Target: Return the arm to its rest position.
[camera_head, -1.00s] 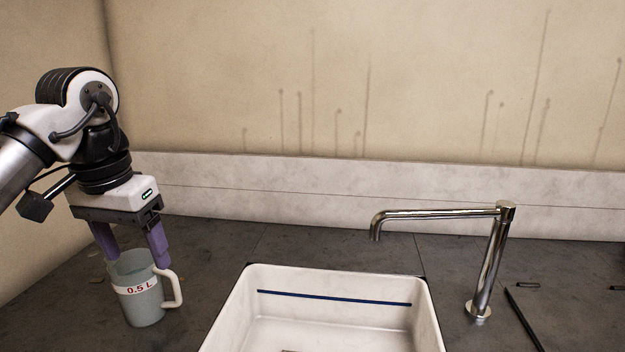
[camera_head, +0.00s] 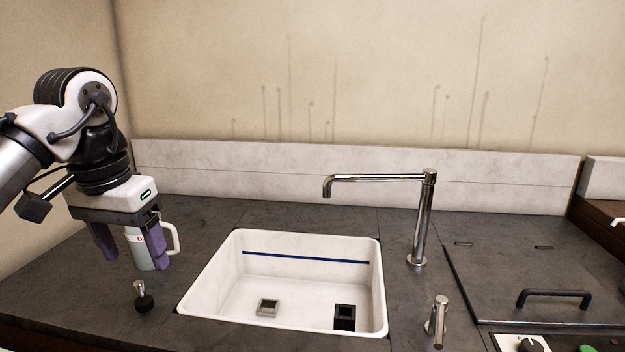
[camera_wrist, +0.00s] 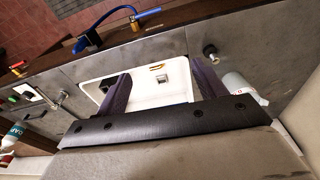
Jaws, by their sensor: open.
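My gripper (camera_head: 132,258) is at the left of the head view, pointing down over the dark counter, with its two purple fingers spread apart and nothing between them. The wrist view also shows the open fingers (camera_wrist: 160,75). A pale grey measuring jug (camera_head: 136,248) with a white handle stands upright on the counter, partly hidden behind the fingers in the head view. In the wrist view the jug (camera_wrist: 246,90) is to the right of the fingers, outside them. My arm is bent at the left side of the head view.
A white sink (camera_head: 215,262) lies right of my gripper, holding a small grey block (camera_head: 267,307) and a black block (camera_head: 344,317). A chrome tap (camera_head: 422,220) stands behind it. A black-based knob (camera_head: 144,302) sits on the counter's front. A handled panel (camera_head: 520,275) is at the right.

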